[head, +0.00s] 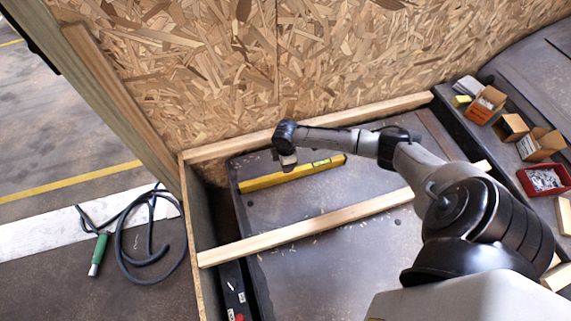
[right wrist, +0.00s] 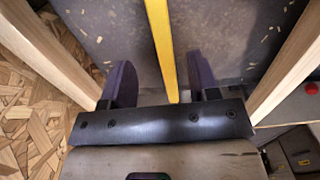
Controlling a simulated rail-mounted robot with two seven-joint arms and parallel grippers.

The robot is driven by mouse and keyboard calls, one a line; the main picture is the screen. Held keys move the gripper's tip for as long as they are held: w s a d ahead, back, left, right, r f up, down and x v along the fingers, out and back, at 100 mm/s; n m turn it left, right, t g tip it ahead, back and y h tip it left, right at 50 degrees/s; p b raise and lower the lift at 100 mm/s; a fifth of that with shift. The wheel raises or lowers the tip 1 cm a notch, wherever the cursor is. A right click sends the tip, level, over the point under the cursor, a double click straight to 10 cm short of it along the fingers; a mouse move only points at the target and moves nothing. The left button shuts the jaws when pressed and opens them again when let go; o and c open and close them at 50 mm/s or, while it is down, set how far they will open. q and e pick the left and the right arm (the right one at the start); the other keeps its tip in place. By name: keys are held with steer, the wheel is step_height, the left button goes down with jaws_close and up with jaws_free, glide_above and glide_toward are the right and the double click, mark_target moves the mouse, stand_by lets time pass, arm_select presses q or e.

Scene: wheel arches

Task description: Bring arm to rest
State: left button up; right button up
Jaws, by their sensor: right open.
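My right arm reaches in from the right in the head view, and its gripper (head: 287,160) is over the yellow spirit level (head: 265,182). The level lies on the dark work surface (head: 340,200), beside the back timber rail. In the right wrist view my right gripper (right wrist: 163,82) is open, its two dark fingers spread. The yellow level (right wrist: 160,40) runs through the gap between them as seen from the wrist. I cannot tell how far the fingertips are above it. My left gripper is not in view.
A chipboard wall (head: 200,70) stands behind the back rail (head: 360,112). A loose timber (head: 310,226) crosses the surface in front. Small open boxes (head: 541,146) and a red tray (head: 545,180) are at the right. A cable and green-handled tool (head: 98,253) lie on the left floor.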

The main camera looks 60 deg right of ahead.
steer(key=shift+r+p, duration=0.6)
steer(key=shift+r, duration=1)
